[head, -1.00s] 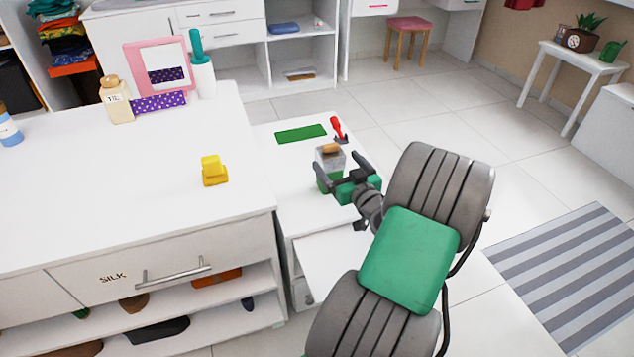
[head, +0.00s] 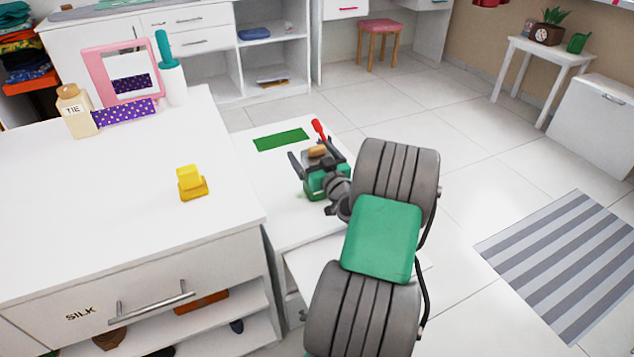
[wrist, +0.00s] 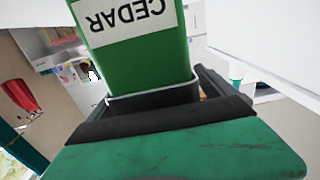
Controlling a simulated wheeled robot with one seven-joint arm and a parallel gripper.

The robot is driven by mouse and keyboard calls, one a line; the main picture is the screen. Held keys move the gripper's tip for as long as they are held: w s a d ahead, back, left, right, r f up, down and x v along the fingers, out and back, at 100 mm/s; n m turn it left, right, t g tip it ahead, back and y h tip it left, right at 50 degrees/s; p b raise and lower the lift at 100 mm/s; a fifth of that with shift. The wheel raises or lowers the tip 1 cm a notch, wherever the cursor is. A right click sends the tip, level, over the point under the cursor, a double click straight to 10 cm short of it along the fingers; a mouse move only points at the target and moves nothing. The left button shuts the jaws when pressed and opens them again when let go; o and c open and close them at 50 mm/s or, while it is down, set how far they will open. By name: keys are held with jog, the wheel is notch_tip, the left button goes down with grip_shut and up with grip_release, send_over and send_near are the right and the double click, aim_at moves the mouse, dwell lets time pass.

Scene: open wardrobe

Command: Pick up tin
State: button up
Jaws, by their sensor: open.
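The tin is a green box with a white label reading CEDAR, seen upside down in the wrist view (wrist: 140,60). In the head view only its grey top with a brown piece on it shows clearly (head: 315,160); it stands on the low white side table. My gripper (head: 316,158) is open, with one dark finger on each side of the tin.
A green mat (head: 281,140) and a red-handled item (head: 319,129) lie just beyond the tin. Open floor lies to the right.

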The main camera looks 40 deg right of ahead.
jog(key=c, duration=2)
